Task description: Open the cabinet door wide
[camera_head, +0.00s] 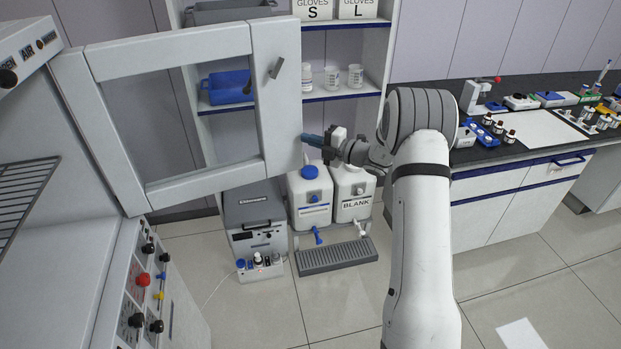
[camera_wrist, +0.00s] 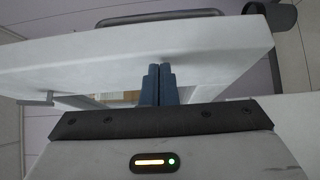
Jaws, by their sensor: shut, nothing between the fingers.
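The cabinet door (camera_head: 277,100) is a white frame with a large window opening and a small grey handle (camera_head: 276,68) near its free edge. It stands ajar, swung out to the left in front of the shelves. My gripper (camera_head: 306,138) is shut and empty, its blue fingertips at the free right edge of the door, low down. In the wrist view the shut fingers (camera_wrist: 158,84) point at the door (camera_wrist: 140,52), close to its edge. I cannot tell whether they touch it. The door hides part of the cabinet (camera_head: 388,60) interior.
Cabinet shelves hold glove boxes (camera_head: 357,9), white jars (camera_head: 332,77) and a blue bin (camera_head: 228,87). White canisters (camera_head: 311,197) and a grey box (camera_head: 255,212) stand below. A control panel (camera_head: 142,285) is at left, a lab bench (camera_head: 525,150) at right.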

